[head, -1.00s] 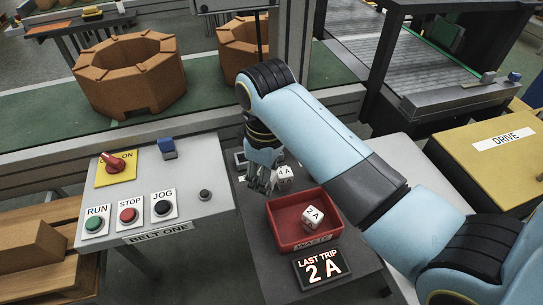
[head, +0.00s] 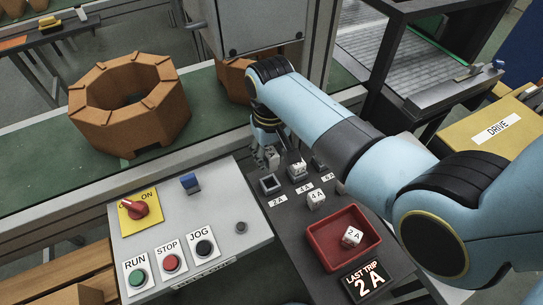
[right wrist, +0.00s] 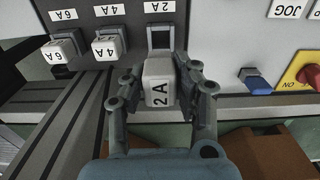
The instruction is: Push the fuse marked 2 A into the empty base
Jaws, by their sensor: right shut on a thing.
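My right gripper (head: 268,158) is shut on a pale fuse, whose face reads 2 A in the right wrist view (right wrist: 159,84). The fingers of the gripper (right wrist: 160,88) hold it by its sides. The empty base (head: 269,184) is a dark square socket above the 2 A label; in the right wrist view the base (right wrist: 160,38) lies just beyond the fuse. The fuse is outside the base; the exact gap cannot be told. Another fuse marked 2 A (head: 352,237) lies in the red tray (head: 313,237). My left gripper is out of view.
Bases marked 4 A (right wrist: 108,46) and 6 A (right wrist: 62,49) hold fuses beside the empty one. A LAST TRIP 2 A sign (head: 366,280) is in front. The switch panel (head: 220,225) lies left.

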